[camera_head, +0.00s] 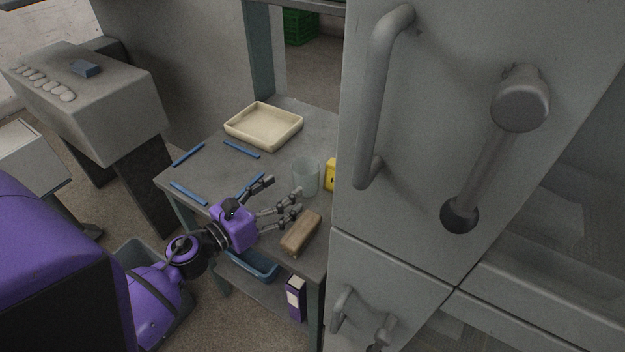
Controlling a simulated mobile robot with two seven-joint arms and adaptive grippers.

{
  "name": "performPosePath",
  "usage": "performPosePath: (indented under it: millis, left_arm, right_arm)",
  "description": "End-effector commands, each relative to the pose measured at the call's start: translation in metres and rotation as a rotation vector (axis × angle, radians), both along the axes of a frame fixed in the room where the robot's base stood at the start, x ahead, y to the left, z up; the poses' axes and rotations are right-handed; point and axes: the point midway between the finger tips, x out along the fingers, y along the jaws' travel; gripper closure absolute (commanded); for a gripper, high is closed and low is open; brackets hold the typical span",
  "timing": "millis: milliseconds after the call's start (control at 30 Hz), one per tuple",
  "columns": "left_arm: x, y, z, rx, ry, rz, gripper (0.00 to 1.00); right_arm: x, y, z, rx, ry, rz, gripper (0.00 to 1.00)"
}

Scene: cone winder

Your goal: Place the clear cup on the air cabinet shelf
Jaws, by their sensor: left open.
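The clear cup (306,177) stands upright on the grey table, near the cabinet's side. My left gripper (285,197) is open and empty just left of the cup and a little nearer to me. Its fingers point toward the cup. A small gap seems to lie between the fingers and the cup, but I cannot tell for certain whether they touch. A large grey cabinet (430,225) with handles and a lever fills the right. I cannot tell whether it is the air cabinet, and no inside shelf shows. My right gripper is not in view.
The table (205,165) holds a cream tray (263,140), several blue sticks (189,154), a wooden block brush (300,232) close to my gripper, and a yellow item (331,174) partly behind the cabinet. A blue bin (254,267) and a purple binder (295,298) sit below.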

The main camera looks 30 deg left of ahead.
Motion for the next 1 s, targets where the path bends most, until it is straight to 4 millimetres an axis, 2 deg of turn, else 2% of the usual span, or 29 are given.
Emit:
performPosePath:
  millis: [167,500,600,933,1000]
  left_arm:
    - [0.012,-0.004,0.000,0.036,-0.009,-0.009,0.35]
    - [0.057,-0.013,0.011,0.032,-0.012,-0.007,0.35]
    - [0.069,-0.016,0.006,0.031,-0.009,-0.007,0.35]
    - [0.074,-0.019,0.002,0.031,-0.005,-0.007,0.35]
    - [0.074,-0.019,0.002,0.031,-0.005,-0.007,0.44]
  right_arm:
    - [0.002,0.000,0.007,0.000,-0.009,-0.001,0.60]
    - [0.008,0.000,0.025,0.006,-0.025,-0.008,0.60]
    - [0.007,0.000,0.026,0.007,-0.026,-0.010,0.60]
    - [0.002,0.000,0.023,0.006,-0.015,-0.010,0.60]
    - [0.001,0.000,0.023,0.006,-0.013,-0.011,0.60]
